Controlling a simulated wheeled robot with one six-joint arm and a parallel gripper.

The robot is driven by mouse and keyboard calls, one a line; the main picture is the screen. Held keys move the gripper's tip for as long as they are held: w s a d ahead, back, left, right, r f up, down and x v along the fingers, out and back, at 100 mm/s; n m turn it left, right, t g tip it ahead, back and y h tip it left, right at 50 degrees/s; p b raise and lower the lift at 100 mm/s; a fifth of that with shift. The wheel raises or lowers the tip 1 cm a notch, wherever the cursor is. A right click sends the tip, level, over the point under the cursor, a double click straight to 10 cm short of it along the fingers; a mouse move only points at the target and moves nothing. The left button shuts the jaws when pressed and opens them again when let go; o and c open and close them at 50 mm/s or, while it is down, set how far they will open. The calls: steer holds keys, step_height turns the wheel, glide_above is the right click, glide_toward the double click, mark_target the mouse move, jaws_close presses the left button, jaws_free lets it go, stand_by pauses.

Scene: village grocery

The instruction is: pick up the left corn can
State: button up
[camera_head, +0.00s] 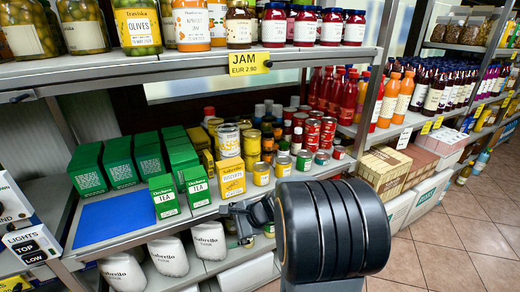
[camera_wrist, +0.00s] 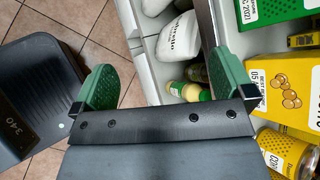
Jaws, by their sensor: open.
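A short yellow can (camera_head: 261,173) stands at the front of the middle shelf, right of a yellow biscuits box (camera_head: 231,178); it looks like a corn can, but its label is too small to read. A yellow can (camera_wrist: 288,152) shows cut off at the lower right of the wrist view, beside the yellow box (camera_wrist: 290,85). I cannot tell for sure which can is the left corn can. My gripper (camera_wrist: 166,82) is open and empty, its green fingers spread wide. In the head view my gripper (camera_head: 247,215) is in front of the shelf edge, below the yellow box and can.
Green tea boxes (camera_head: 164,196) stand left of the yellow box, near a bare blue mat (camera_head: 113,218). Several other cans (camera_head: 283,165) stand close on the right. Tiled floor (camera_head: 440,250) is clear at right.

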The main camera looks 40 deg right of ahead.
steer(key=w+d+r+m+t+h+p, duration=0.1)
steer(key=w+d+r+m+t+p, duration=0.3)
steer(key=d+r+m, duration=0.35)
steer(key=m+t+h+p, duration=0.2)
steer(key=m+h+p, duration=0.45)
steer(key=m, duration=0.25)
glide_toward(264, 169)
steer(key=shift+m+t+y, duration=0.25)
steer(key=shift+t+y, duration=0.05)
steer(key=shift+y, duration=0.05)
steer(key=x, duration=0.4)
steer(key=p+x, duration=0.1)
steer(key=x, duration=0.1)
steer(key=shift+w+d+f, duration=0.1)
steer(key=shift+d+f, duration=0.2)
steer(key=shift+f, duration=0.15)
steer(key=shift+p+x, duration=0.6)
steer(key=shift+x, duration=2.45)
steer(key=shift+d, duration=0.1)
steer(key=shift+r, duration=0.1)
steer(key=c, duration=1.1)
steer(key=shift+c, duration=0.2)
